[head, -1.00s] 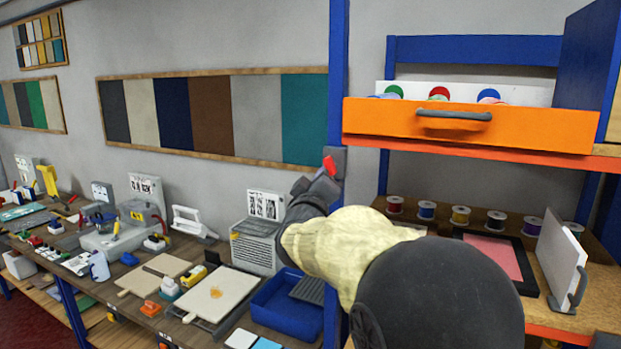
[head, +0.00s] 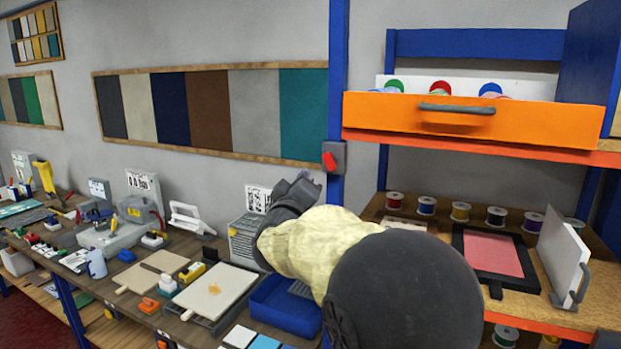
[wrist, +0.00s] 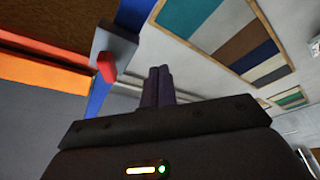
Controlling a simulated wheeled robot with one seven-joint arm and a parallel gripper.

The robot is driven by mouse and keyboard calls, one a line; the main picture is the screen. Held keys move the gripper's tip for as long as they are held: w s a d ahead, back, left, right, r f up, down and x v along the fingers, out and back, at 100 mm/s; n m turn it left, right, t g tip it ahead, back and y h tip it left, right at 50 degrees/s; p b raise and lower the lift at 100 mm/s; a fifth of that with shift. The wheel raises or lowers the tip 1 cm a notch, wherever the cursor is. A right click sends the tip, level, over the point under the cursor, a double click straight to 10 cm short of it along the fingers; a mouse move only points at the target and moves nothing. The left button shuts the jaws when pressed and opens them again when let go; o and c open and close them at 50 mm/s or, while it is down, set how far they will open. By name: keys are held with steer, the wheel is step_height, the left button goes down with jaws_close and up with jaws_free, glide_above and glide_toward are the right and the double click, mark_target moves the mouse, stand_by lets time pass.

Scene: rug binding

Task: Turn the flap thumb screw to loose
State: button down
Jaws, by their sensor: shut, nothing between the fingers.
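A grey box (head: 336,156) with a red piece (head: 329,161) on its front is fixed to the blue upright post. I cannot tell whether this red piece is the flap thumb screw, and no other thumb screw can be made out. My gripper (head: 305,182) is shut and empty, just left of and below the grey box, apart from it. In the wrist view the shut fingers (wrist: 158,84) point up, and the red piece (wrist: 107,66) shows to their left on the grey box (wrist: 116,46). My arm hides part of the bench and shelf.
The blue post (head: 338,80) stands close right of my gripper. An orange drawer (head: 470,122) is at upper right, with thread spools and a white panel (head: 562,255) below it. The crowded bench holds a grey louvred unit (head: 242,240) and blue tray (head: 285,310).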

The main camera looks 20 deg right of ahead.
steer(key=s+a+r+b, duration=0.1)
steer(key=s+a+b, duration=0.2)
steer(key=s, duration=0.6)
steer(key=shift+a+r, duration=0.2)
steer(key=shift+r, duration=0.1)
steer(key=shift+f, duration=0.1)
